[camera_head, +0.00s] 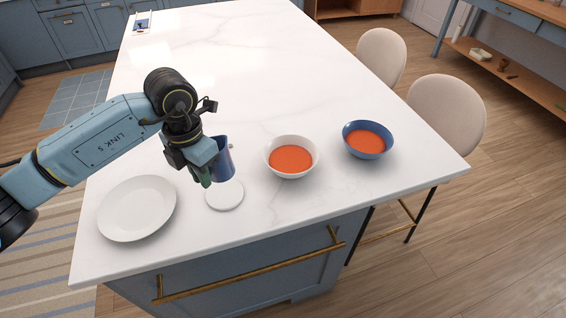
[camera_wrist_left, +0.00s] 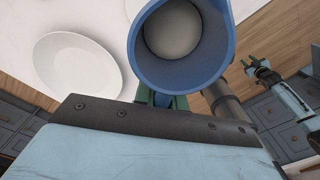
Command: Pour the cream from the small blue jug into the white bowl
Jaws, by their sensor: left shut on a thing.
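The small blue jug (camera_head: 225,160) is near the front edge of the counter, at or just above a round white coaster (camera_head: 225,197); I cannot tell if they touch. It looks about upright. My left gripper (camera_head: 205,172) is shut on it from the left. In the left wrist view the jug (camera_wrist_left: 150,60) shows its open mouth, with pale cream (camera_wrist_left: 173,30) inside. The white bowl (camera_head: 291,173), with orange-red contents, stands to the right of the jug, apart from it. My right gripper (camera_wrist_left: 258,67) shows small in the left wrist view; its jaws are unclear.
A blue bowl (camera_head: 368,140) with similar orange-red contents stands right of the white bowl. An empty white plate (camera_head: 137,208) lies left of the coaster. The counter (camera_head: 250,70) behind is mostly clear. Two beige chairs (camera_head: 447,108) stand along its right side.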

